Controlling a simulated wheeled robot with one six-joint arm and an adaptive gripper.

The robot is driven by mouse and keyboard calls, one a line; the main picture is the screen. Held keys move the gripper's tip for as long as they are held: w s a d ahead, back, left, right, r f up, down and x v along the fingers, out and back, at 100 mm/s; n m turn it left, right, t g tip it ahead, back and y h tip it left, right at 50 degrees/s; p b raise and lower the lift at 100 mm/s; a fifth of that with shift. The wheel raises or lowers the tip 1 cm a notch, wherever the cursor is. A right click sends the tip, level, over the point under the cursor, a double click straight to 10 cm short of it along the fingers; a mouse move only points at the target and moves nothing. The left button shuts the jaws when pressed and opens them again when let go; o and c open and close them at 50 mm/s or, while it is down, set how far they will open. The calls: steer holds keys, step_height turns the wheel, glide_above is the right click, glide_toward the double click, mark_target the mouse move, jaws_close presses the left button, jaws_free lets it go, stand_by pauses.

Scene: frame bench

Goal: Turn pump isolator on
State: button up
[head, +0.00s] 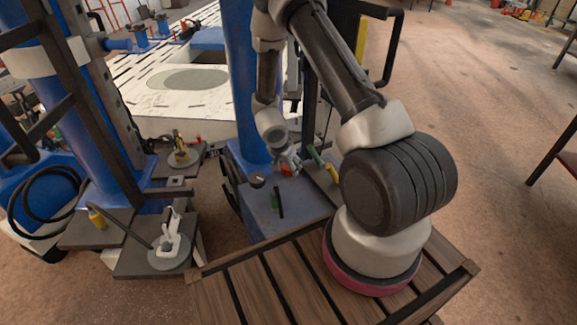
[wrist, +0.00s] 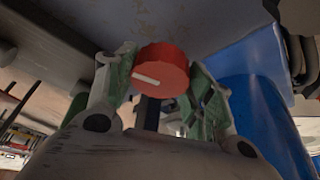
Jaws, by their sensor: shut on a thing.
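The pump isolator is a round red knob (wrist: 163,72) with a white bar mark on its face, seen in the wrist view. The mark runs slantwise, from the left down towards the lower right. My gripper (wrist: 160,88) has its green-padded fingers on both sides of the knob and is shut on it. In the head view a bit of red (head: 287,170) shows at my gripper (head: 287,163), over the blue cabinet. The arm and gripper hide most of the knob there.
The blue cabinet (head: 262,215) has a black knob (head: 257,181) and a green handle (head: 275,201) on top. A blue column (head: 243,80) rises close behind. A green and yellow lever (head: 324,163) is just right of my gripper.

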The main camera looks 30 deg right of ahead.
steer(key=shift+w+m+g+h, duration=0.1)
steer(key=shift+m+g+h, duration=0.4)
steer(key=shift+m, duration=1.5)
steer(key=o, duration=1)
steer(key=v, duration=1.2)
steer(key=shift+w+d+r, duration=0.15)
steer(key=shift+w, duration=0.05)
